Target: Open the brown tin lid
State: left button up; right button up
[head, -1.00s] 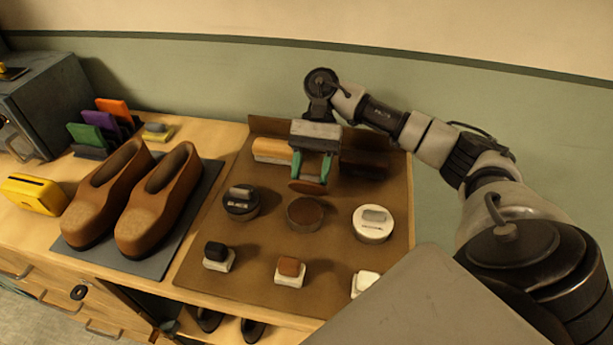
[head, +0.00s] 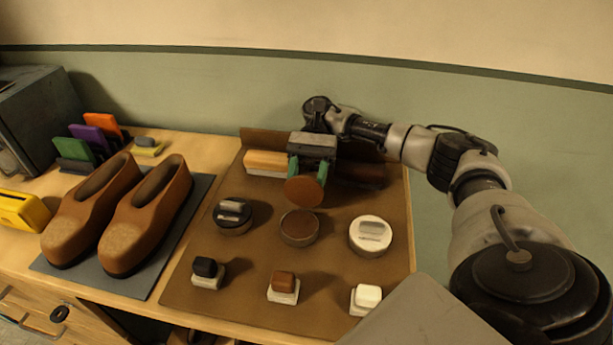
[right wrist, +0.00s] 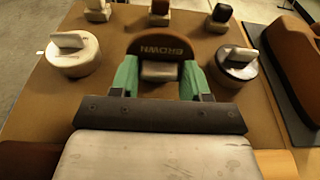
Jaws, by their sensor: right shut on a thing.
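The brown tin (head: 300,228) stands uncovered in the middle of the row of tins, its dark brown top showing in the head view. Its round brown lid (head: 305,191) is off and held in the air just behind the tin, tilted up with its flat face to the head camera. My right gripper (head: 308,170) is shut on the lid, with green fingers on either side. In the right wrist view the lid (right wrist: 153,46) shows the upside-down word BROWN, and the tin is hidden. My left gripper is in neither view.
Small black, brown (head: 283,286) and white blocks stand in front. A wooden-backed brush (head: 266,163) lies behind. Brown shoes (head: 150,215) stand left on a grey mat (head: 182,245).

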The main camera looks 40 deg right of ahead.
jog(key=o, duration=1.3)
jog(key=shift+s+d+r+b, duration=0.25)
jog(key=shift+s+d+r, duration=0.55)
jog(key=shift+s+r, duration=1.05)
jog(key=shift+s+d+r+b, duration=0.25)
jog(key=shift+s+d+r, duration=0.5)
jog(key=shift+s+r, duration=1.05)
jog(key=shift+s+d+r+b, duration=0.25)
jog(key=shift+s+d+r, duration=0.55)
jog(key=shift+s+r, duration=1)
jog(key=shift+w, duration=0.1)
